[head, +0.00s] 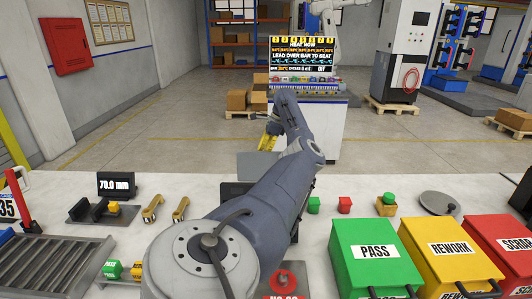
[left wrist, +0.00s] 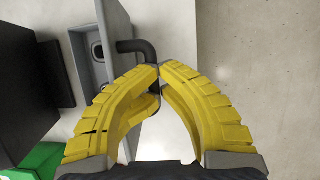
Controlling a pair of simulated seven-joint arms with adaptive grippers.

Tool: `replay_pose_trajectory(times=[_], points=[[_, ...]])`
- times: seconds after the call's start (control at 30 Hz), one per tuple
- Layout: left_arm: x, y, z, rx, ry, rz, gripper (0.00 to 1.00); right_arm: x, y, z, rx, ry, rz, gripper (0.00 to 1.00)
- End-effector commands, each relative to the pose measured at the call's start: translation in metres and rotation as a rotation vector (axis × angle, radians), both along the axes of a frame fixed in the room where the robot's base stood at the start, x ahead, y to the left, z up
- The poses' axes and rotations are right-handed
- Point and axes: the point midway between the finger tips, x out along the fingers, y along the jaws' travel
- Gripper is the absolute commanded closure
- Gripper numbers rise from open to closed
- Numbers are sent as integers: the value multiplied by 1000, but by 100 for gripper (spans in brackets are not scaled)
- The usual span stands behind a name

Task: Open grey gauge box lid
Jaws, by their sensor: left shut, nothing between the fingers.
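A grey panel (head: 258,167), seemingly the lid of the grey gauge box, shows behind my left arm at the middle of the table. The arm hides much of what is around it. In the left wrist view a grey rimmed part (left wrist: 92,62) has a dark bent handle (left wrist: 138,48) sticking out to the right. My left gripper (head: 268,141) has yellow fingers and is shut and empty, above the panel. In the left wrist view its fingertips (left wrist: 157,70) meet just beside the handle; whether they touch it I cannot tell. My right gripper is not in view.
Green PASS (head: 374,279), yellow REWORK (head: 452,277) and red SCRAP (head: 506,262) bins stand at the right. A roller rack (head: 48,262) is at the left. A 70.0 mm display (head: 116,185) stands left.

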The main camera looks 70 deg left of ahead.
Motion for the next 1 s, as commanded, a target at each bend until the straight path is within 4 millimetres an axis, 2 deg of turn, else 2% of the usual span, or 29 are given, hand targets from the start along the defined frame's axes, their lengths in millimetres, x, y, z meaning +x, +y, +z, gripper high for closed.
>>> replay_pose_trajectory(times=[0.03, 0.1, 0.63, 0.77, 1.0], points=[[7, -6, -10, -22, -6, -10, 76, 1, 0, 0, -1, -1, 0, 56], [7, -7, -10, -22, -6, -11, 69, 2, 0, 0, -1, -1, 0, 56], [8, -5, -2, -14, -6, -9, 69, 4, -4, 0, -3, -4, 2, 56], [13, -6, 11, -12, -8, -11, 69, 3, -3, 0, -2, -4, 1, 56], [26, -8, 53, -4, -7, -8, 69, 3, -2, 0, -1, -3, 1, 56]])
